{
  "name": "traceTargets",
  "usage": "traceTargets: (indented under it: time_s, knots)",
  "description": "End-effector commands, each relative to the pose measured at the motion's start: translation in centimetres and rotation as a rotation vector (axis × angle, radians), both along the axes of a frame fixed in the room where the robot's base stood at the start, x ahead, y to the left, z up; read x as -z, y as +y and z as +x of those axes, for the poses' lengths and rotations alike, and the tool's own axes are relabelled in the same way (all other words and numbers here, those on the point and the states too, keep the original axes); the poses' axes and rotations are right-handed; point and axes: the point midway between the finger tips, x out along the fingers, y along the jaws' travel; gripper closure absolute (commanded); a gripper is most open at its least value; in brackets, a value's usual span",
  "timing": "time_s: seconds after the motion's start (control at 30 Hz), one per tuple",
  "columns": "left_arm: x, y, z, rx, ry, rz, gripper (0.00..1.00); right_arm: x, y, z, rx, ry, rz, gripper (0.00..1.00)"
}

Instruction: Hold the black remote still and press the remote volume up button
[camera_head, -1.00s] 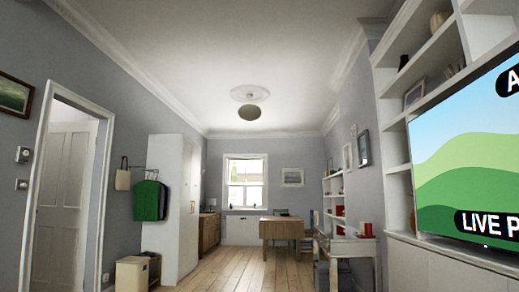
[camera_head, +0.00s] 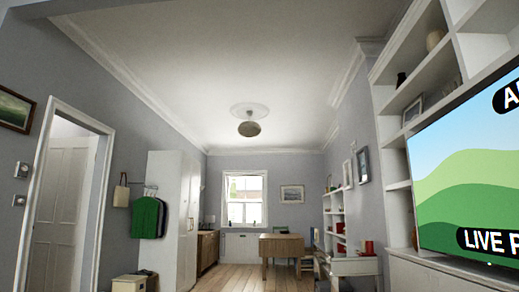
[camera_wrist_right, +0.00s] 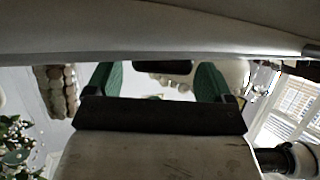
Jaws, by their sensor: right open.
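My right gripper (camera_wrist_right: 158,82) shows in the right wrist view, with its two green fingers set wide apart. It is open, and I see nothing clamped between the fingers. A small dark shape (camera_wrist_right: 162,67) shows in the gap beyond the fingers; I cannot tell whether it is the black remote. I cannot make out any remote or volume button in the head view. My left gripper is not in view.
In the head view, a large screen (camera_head: 465,165) stands by white shelves at the right. A wooden table (camera_head: 281,246) is at the far end, with bare floorboards (camera_head: 235,277) before it. A white cabinet (camera_head: 166,220) and an open doorway are at the left.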

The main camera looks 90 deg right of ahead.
Motion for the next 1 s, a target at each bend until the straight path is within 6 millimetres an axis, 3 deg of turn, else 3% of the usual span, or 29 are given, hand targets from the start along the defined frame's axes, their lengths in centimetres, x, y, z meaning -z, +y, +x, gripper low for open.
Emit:
traceTargets:
  time_s: [0.3, 0.5, 0.9, 1.0]
  knots:
    - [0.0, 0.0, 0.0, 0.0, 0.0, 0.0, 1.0, -2.4, -2.4, -5.7, -0.001, 0.003, 0.0, 0.17]
    - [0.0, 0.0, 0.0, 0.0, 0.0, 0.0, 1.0, -3.6, -3.4, -8.3, 0.0, 0.002, 0.0, 0.17]
    - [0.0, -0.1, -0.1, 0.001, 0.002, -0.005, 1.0, -4.1, -3.8, -9.1, 0.001, 0.0, -0.003, 0.17]
    - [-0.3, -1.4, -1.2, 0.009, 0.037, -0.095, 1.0, -4.1, -4.0, -9.1, 0.014, 0.011, -0.005, 0.17]
